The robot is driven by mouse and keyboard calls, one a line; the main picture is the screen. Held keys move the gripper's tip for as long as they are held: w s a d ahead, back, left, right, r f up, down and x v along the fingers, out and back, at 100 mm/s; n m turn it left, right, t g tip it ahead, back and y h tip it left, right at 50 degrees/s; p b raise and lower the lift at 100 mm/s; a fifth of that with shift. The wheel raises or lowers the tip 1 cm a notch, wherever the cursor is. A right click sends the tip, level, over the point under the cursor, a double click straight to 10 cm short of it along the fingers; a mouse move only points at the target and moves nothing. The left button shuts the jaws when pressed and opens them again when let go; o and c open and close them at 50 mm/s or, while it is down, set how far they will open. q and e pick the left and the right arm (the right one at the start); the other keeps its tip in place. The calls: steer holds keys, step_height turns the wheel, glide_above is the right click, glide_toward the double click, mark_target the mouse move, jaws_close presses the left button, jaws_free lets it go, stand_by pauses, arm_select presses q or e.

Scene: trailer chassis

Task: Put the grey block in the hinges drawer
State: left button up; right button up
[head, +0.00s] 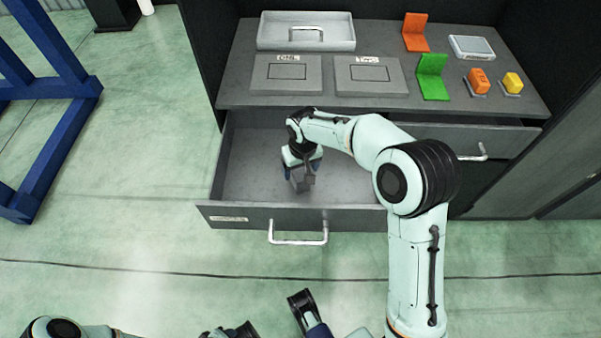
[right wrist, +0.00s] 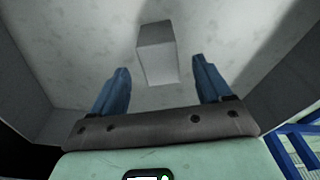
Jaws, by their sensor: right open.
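The open drawer (head: 345,219) has a grey front with a small label, too small to read, and a light handle. The grey block (right wrist: 157,55) shows just beyond and between the fingertips, with a gap on both sides. In the head view the block (head: 302,182) is at the gripper's tip, inside the drawer. I cannot tell whether it touches the drawer floor. My left arm shows only partly at the bottom edge.
The cabinet top (head: 235,97) holds a grey tray (head: 345,45), two grey labelled boxes, green (head: 432,77) and orange (head: 415,32) brackets, and small orange and yellow pieces. A second drawer (head: 470,137) at right looks closed. A blue frame (head: 60,70) stands at left.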

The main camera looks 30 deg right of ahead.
mark_target(302, 176)
arm_select(q)
steer(key=shift+s+d+r+g+p, duration=0.2)
steer(key=shift+s+d+r+p, duration=0.1)
steer(key=shift+s+r, duration=0.25)
steer(key=shift+s+d+r+g+p, duration=0.25)
steer(key=shift+s+r+p, duration=0.1)
steer(key=shift+s, duration=0.25)
arm_select(e)
steer(key=r, duration=0.6)
steer(key=shift+s+r, duration=0.2)
steer(key=shift+s, duration=0.2)
arm_select(q)
steer(key=shift+r, duration=0.1)
